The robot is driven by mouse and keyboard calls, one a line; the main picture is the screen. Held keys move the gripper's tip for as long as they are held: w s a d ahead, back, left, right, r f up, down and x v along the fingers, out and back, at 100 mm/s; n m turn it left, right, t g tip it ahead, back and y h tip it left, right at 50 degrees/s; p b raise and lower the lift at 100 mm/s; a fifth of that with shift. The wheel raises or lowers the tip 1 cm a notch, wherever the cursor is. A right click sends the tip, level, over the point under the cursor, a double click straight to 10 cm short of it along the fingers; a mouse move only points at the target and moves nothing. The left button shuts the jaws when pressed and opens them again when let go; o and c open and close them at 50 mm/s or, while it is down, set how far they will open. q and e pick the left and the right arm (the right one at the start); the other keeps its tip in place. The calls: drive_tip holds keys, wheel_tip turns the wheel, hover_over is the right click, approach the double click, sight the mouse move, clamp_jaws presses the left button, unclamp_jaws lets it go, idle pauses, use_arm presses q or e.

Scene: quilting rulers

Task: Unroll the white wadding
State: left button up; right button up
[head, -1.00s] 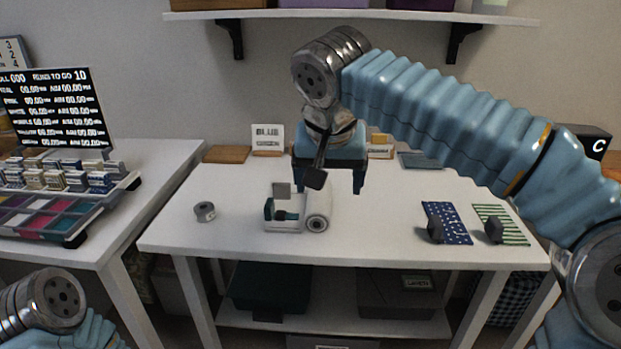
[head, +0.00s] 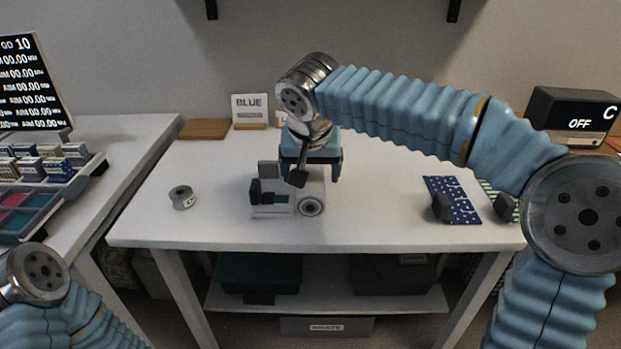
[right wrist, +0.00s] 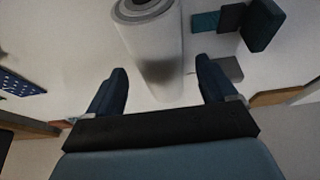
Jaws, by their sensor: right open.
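The white wadding (head: 312,190) is a short roll on the white table, with its spiral end facing me. In the right wrist view the wadding (right wrist: 158,55) lies lengthwise between the fingers. My right gripper (head: 310,174) is open over the far part of the roll. In its wrist view the gripper (right wrist: 160,75) has one finger on each side of the roll, and nothing is clamped. I cannot tell how far the fingertips are above the tabletop. The left arm shows only at the lower left; its gripper is out of view.
Small teal and dark blocks (head: 268,192) stand just left of the roll. A grey tape roll (head: 182,197) is farther left. A blue patterned fabric (head: 452,200) with a dark weight lies at the right. A BLUE sign (head: 250,108) stands behind. The table's front middle is clear.

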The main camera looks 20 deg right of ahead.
drive_tip(key=shift+x, duration=1.1)
drive_tip(key=c, duration=1.5)
drive_tip(key=s+d, duration=0.1)
drive_tip(key=d, duration=0.3)
drive_tip(key=s+d+b, duration=0.1)
drive_tip(key=d, duration=0.4)
drive_tip(key=s+d+b, duration=0.1)
drive_tip(key=s+d, duration=0.1)
drive_tip(key=d, duration=0.3)
drive_tip(key=o, duration=1.5)
